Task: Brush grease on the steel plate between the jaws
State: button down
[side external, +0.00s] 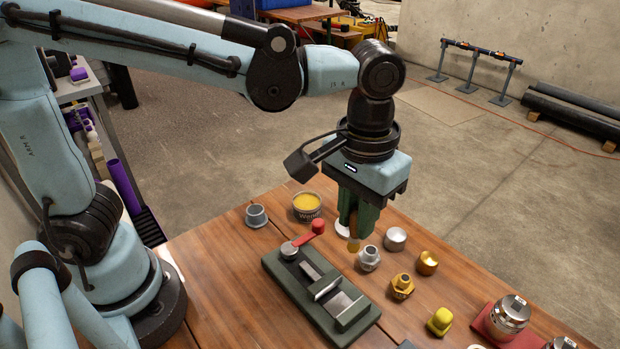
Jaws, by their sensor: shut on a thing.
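My gripper (355,225) points down over the wooden table, behind the vise. Its green fingers are shut on a brush (354,244), of which only a short tan lower end shows below the fingers. A dark green vise (349,336) with a red-handled lever lies on the table. A bright steel plate (327,288) shows between its jaws, in front of my gripper in the picture. An open tin of yellow grease (307,206) stands behind the vise, just left of my gripper. The brush is apart from the plate.
A grey fitting (256,216) stands left of the tin. Right of the vise are a silver fitting (369,258), a silver cap (396,239), brass fittings (402,286) and a yellow one (440,321). Steel parts (509,315) stand on a red mat. The table's left front is clear.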

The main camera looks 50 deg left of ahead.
jog(key=shift+s+d+f, duration=0.2)
jog(key=shift+d+f, duration=0.1)
jog(key=shift+f, duration=0.7)
jog(key=shift+s+d+f, duration=0.15)
jog(key=shift+d+f, duration=0.2)
jog(key=shift+f, duration=0.7)
jog(key=shift+s+d+f, duration=0.2)
jog(key=shift+d+f, duration=0.1)
jog(key=shift+f, duration=0.7)
jog(key=shift+s+f, duration=0.35)
jog(key=shift+f, duration=0.25)
jog(key=shift+s+f, duration=0.35)
jog(key=shift+f, duration=0.2)
jog(key=shift+s, duration=2.2)
jog(key=shift+w, duration=2.85)
jog(key=shift+w+r, duration=0.1)
jog(key=shift+r, duration=0.05)
notch_tip(320, 180, up, 8)
